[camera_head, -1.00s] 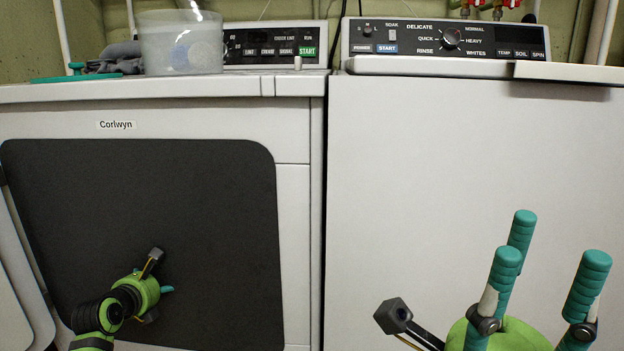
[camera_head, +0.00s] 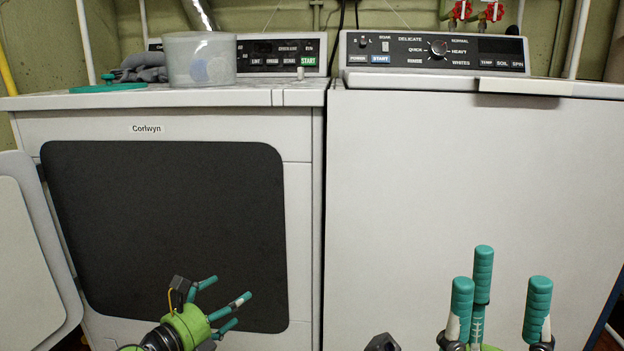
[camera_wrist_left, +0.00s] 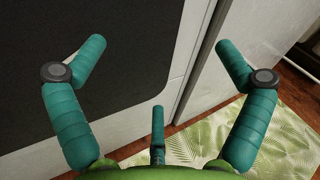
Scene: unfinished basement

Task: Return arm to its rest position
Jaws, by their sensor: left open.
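My left gripper (camera_head: 226,302) is in front of the lower right part of the dark front area (camera_head: 165,225) of the Corlwyn machine. Its teal fingers are spread and point right. In the left wrist view this gripper (camera_wrist_left: 158,75) is open with nothing between its fingers. My right gripper (camera_head: 497,283) is at the bottom right, in front of the white front of the right machine (camera_head: 420,190). Its fingers point up, stand apart and hold nothing visible. Its palm is mostly cut off by the picture's lower edge.
A translucent bucket (camera_head: 200,62), grey cloth (camera_head: 143,67) and a teal lid-like disc (camera_head: 108,87) are on the left machine. A white door-like panel (camera_head: 28,250) stands at the far left. A leaf-patterned mat (camera_wrist_left: 285,145) lies on the wooden floor. Nothing touches either gripper.

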